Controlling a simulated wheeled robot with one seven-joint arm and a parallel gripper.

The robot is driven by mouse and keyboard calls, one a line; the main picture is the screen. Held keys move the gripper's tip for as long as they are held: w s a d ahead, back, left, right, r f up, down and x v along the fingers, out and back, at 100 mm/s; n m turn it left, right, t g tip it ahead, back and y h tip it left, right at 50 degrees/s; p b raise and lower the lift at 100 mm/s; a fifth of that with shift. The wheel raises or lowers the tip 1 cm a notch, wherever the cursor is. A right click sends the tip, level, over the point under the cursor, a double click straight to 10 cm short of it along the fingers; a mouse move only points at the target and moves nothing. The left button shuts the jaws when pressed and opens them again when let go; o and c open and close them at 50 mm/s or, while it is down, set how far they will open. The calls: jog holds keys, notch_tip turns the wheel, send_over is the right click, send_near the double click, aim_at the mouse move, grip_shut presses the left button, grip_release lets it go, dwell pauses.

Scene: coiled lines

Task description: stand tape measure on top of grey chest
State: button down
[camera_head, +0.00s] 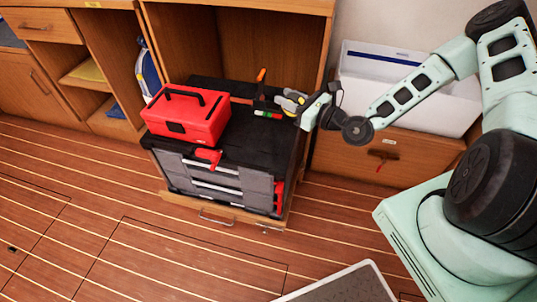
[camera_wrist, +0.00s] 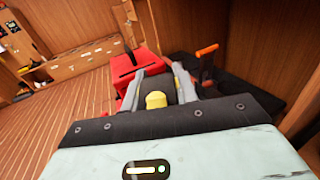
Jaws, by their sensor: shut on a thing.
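The tape measure (camera_head: 291,103), yellow and dark grey, is between the fingers of my gripper (camera_head: 298,102). In the wrist view my gripper (camera_wrist: 160,86) is shut on the tape measure (camera_wrist: 156,100), its yellow part facing the camera. The grey chest (camera_head: 215,178) has a black top and several drawers, and stands in front of an open wooden cabinet. My gripper is at the right back part of the chest top. I cannot tell whether the tape measure touches the top. Its underside is hidden.
A red toolbox (camera_head: 187,113) fills the left part of the chest top. An orange-handled tool (camera_head: 262,75) stands behind the tape measure. A small green and red item (camera_head: 268,114) lies beside it. The top's middle right is clear.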

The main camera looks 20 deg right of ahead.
jog(key=w+a+f+n+g+y+b, duration=0.45)
jog(key=a+b, duration=0.35)
jog(key=b, duration=0.2)
jog(key=shift+y, duration=0.45)
jog(key=f+b, duration=0.1)
jog(key=f, duration=0.2)
jog(key=f+b, duration=0.1)
jog(key=f, duration=0.2)
jog(key=s+f+b, duration=0.1)
jog(key=f+b, duration=0.1)
jog(key=shift+f, duration=0.4)
jog(key=shift+f, duration=0.2)
jog(key=c, duration=1.1)
grip_release()
jog(key=shift+f, duration=0.1)
